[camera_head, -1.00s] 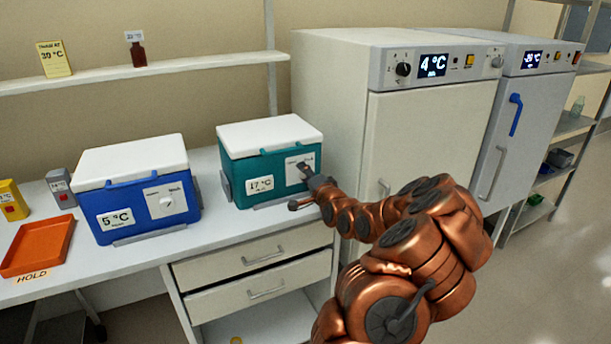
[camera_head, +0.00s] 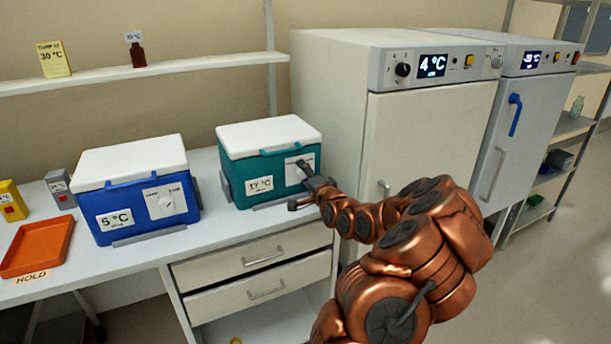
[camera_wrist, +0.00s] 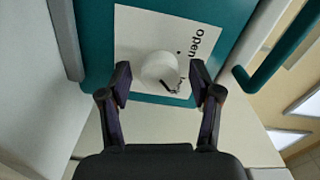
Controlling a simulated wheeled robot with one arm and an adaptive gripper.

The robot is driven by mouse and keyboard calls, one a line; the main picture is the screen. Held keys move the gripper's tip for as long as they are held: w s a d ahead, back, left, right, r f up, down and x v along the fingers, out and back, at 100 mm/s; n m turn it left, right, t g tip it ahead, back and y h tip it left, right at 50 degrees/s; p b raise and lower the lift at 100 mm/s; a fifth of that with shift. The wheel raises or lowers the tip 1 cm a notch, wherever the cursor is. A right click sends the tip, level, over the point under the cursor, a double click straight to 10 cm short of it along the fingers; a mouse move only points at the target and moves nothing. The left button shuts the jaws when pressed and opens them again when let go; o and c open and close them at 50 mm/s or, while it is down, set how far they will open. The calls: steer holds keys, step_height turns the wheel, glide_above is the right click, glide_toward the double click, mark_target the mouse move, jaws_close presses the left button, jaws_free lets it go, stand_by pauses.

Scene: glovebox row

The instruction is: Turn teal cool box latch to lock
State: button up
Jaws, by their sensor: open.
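The teal cool box (camera_head: 236,176) stands on the bench with its white lid shut and a 17 °C label on its front. Its latch is a round white knob (camera_wrist: 160,70) on a white plate (camera_wrist: 135,30) marked "open"; a second word on the plate is partly hidden. A dark pointer mark shows on the knob. My gripper (camera_wrist: 160,82) is open, with one finger on each side of the knob in the wrist view; I cannot tell whether either finger touches it. In the head view my gripper (camera_head: 303,172) is at the box front and hides most of the latch.
A blue cool box (camera_head: 130,210) stands to the left, with an orange tray (camera_head: 45,243) beyond it. A white incubator (camera_head: 425,140) reading 4 °C stands close on the right. Drawers (camera_head: 260,260) lie below the bench. Bench between the two boxes is clear.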

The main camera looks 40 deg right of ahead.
steer(key=v, duration=1.2)
stand_by(0.4)
stand_by(0.5)
steer(key=w+a+f+n+g+y, duration=0.2)
steer(key=a+n, duration=0.1)
steer(key=a, duration=0.2)
steer(key=w+a+f+n+g+y, duration=0.2)
steer(key=a, duration=0.4)
steer(key=s+a+f+n+g+y+p, duration=0.1)
steer(key=s+a+n+g, duration=0.15)
steer(key=a, duration=0.35)
steer(key=s+a+f+n+g+y+p, duration=0.1)
steer(key=a+f+n+g, duration=0.15)
steer(key=a, duration=0.25)
steer(key=s+a+r+n+g, duration=0.3)
steer(key=s+a, duration=0.3)
steer(key=s, duration=0.3)
steer(key=s+a+r+n+g, duration=0.3)
steer(key=s+a, duration=0.3)
steer(key=s, duration=0.3)
steer(key=s+a+r+n+g+p, duration=0.1)
steer(key=s+a+r+n+g, duration=0.2)
steer(key=s+a, duration=0.3)
steer(key=s, duration=0.3)
steer(key=shift+s+g, duration=0.35)
steer(key=shift+g, duration=0.05)
steer(key=shift+a, duration=0.1)
